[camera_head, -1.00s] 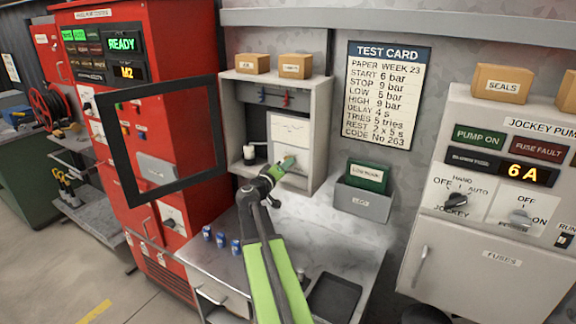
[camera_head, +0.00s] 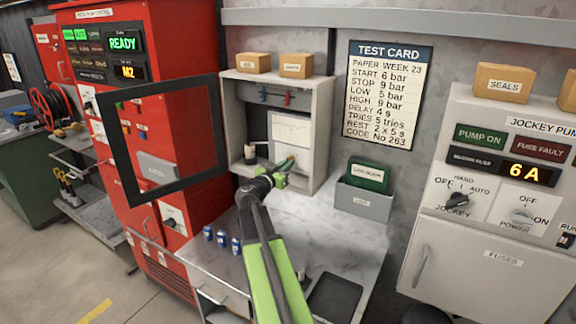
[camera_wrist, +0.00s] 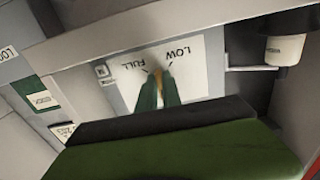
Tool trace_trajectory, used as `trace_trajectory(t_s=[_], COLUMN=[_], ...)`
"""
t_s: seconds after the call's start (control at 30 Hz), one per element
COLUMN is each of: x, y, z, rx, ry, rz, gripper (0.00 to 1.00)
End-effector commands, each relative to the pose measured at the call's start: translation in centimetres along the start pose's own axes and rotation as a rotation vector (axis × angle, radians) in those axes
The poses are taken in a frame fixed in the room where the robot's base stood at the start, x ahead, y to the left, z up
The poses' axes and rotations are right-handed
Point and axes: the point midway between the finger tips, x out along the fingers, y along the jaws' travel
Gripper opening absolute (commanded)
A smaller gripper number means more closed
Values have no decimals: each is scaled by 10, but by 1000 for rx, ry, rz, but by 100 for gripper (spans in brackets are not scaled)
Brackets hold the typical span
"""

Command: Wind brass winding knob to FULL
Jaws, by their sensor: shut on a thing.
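The brass winding knob (camera_wrist: 159,79) shows as a small yellowish piece between my gripper's fingertips in the wrist view. It sits on a white plate (camera_wrist: 203,82) marked FULL and LOW, which reads upside down there. My gripper (camera_wrist: 158,88) has its two green fingers closed on the knob, hiding most of it. Which mark the knob points at cannot be told. In the head view my gripper (camera_head: 287,174) reaches the lower front of the white unit (camera_head: 291,130) inside the open grey wall cabinet (camera_head: 322,125); the knob is too small to make out there.
A white cylinder (camera_wrist: 285,50) on a bracket is beside the plate. A counter (camera_head: 300,225) with several small blue cans (camera_head: 222,239) lies below. A dark open door frame (camera_head: 122,150) stands out at left; a grey holder with a green book (camera_head: 364,200) is at right.

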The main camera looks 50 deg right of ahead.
Motion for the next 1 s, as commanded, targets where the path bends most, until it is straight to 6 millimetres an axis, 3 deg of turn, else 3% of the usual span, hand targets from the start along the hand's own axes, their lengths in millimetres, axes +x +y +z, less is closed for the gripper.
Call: trace_trajectory(t_s=[0.4,1.0], x=[0,0], y=[-3,-3], z=[0,0], rx=[203,237], ry=[0,1], rz=[-3,-3], gripper=[0,0])
